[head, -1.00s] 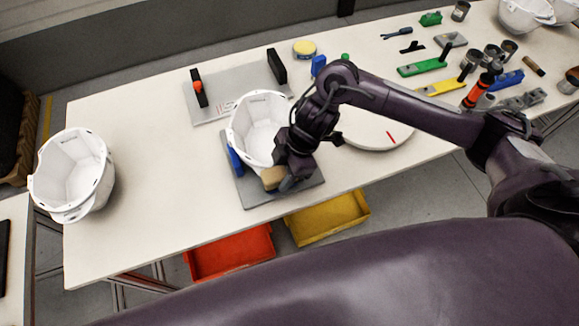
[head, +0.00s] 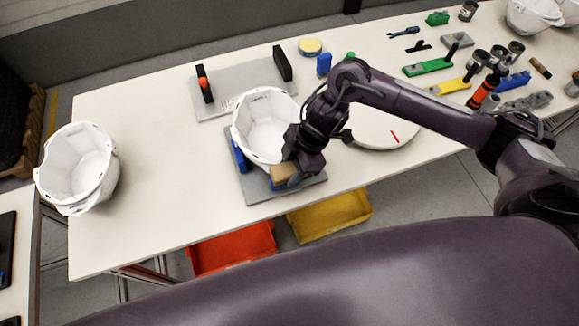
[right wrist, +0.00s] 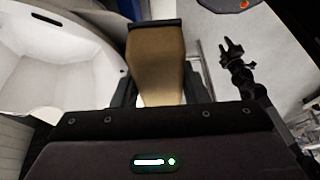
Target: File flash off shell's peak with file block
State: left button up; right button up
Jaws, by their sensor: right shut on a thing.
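A white helmet shell (head: 262,122) sits open side up on a grey fixture plate (head: 252,186) with blue supports, near the table's front edge. My right gripper (head: 290,172) is shut on a tan file block (head: 281,173) at the shell's near right rim. In the right wrist view the file block (right wrist: 156,65) stands between the fingers, with the white shell (right wrist: 62,55) to its left. Whether the block touches the peak cannot be told, as the gripper hides part of the rim.
Another white shell (head: 78,165) stands at the table's left end. A grey plate with black uprights (head: 240,92) lies behind the fixture. A round white turntable (head: 380,130) is to the right, then several tools. Red (head: 232,250) and yellow (head: 330,215) bins sit below the front edge.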

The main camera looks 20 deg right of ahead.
notch_tip(320, 180, up, 6)
jog(key=p, duration=0.5)
jog(key=shift+p, duration=0.35)
jog(key=shift+r+p, duration=0.5)
jog(key=shift+r, duration=0.55)
jog(key=shift+f, duration=0.25)
jog(key=shift+w+d+f+b, duration=0.1)
jog(key=shift+w+f+b, duration=0.1)
jog(key=shift+f+b, duration=0.95)
jog(key=shift+w+f+b, duration=0.15)
jog(key=shift+f+b, duration=0.7)
jog(key=shift+f, duration=0.5)
jog(key=shift+f+b, duration=0.65)
jog(key=shift+f, duration=0.4)
